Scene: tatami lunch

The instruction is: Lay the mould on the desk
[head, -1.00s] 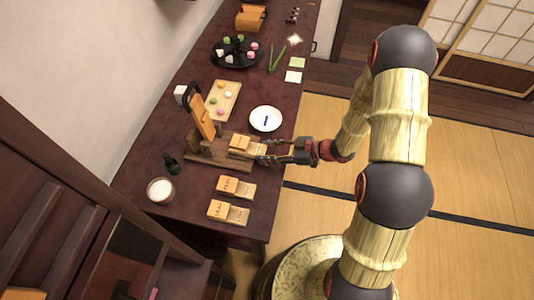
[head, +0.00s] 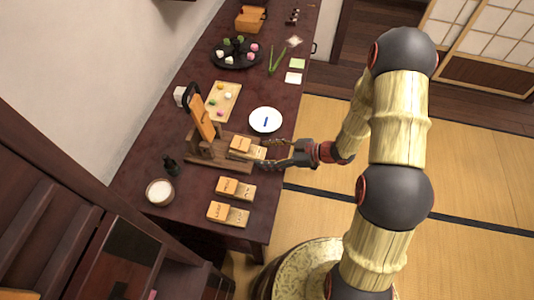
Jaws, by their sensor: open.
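A wooden mould (head: 240,145), with an orange block and a paler part, sits on the dark wooden base of a press-like stand (head: 203,157) on the dark desk (head: 150,122). Two similar moulds, an upper one (head: 228,186) and a lower one (head: 220,212), lie flat on the desk nearer its front end. My gripper (head: 270,153) is open at the right end of the mould on the stand, its fingers close around the paler part. Whether they touch it is too small to tell.
An upright orange board (head: 203,118) with a black handle rises from the stand. A white plate (head: 265,120), a board of sweets (head: 224,98) and a black tray (head: 237,54) stand farther back.

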